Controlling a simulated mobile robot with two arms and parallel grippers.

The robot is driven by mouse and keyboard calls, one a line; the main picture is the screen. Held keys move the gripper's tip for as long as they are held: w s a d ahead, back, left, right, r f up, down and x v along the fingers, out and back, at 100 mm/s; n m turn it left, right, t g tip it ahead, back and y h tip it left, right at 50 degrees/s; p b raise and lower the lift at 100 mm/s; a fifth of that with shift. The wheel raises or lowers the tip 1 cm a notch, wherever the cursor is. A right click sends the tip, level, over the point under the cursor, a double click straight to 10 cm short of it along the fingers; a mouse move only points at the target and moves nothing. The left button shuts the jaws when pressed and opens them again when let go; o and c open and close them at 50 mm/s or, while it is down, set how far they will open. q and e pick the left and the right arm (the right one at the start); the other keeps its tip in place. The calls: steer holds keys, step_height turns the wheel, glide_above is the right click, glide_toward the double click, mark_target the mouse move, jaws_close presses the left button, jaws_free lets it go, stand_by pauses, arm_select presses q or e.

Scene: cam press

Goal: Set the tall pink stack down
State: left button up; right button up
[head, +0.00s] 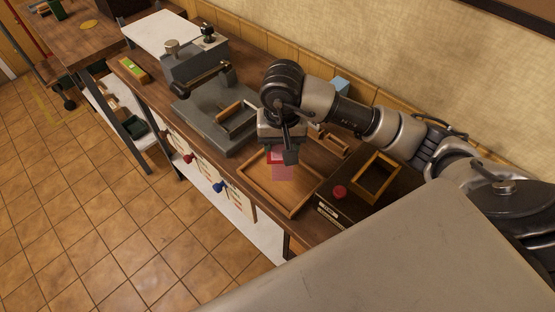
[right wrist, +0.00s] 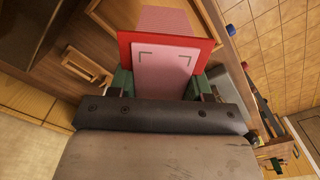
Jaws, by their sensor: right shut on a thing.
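My right gripper (head: 284,152) is shut on the tall pink stack (head: 283,173), which hangs below it over the wooden tray (head: 246,194). In the right wrist view the stack (right wrist: 160,66) shows a pink face with dark corner marks, a red layer behind it and more pink beyond. The green fingertips of the right gripper (right wrist: 160,88) sit at its two sides. In the head view the gripper hides the stack's upper part, and I cannot tell whether its bottom touches the tray. My left gripper is not in view.
Right of the tray is a dark box with a red button (head: 340,191) and a wooden open frame (head: 377,177). A light blue block (head: 341,85) stands near the wall.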

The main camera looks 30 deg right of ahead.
step_height(320, 180, down, 5)
steer(key=shift+r+p, duration=0.1)
steer(key=shift+p, duration=0.45)
steer(key=shift+f, duration=0.25)
steer(key=shift+f+b, duration=0.2)
steer(key=shift+b, duration=0.1)
steer(key=o, duration=1.2)
steer(key=shift+r, duration=0.1)
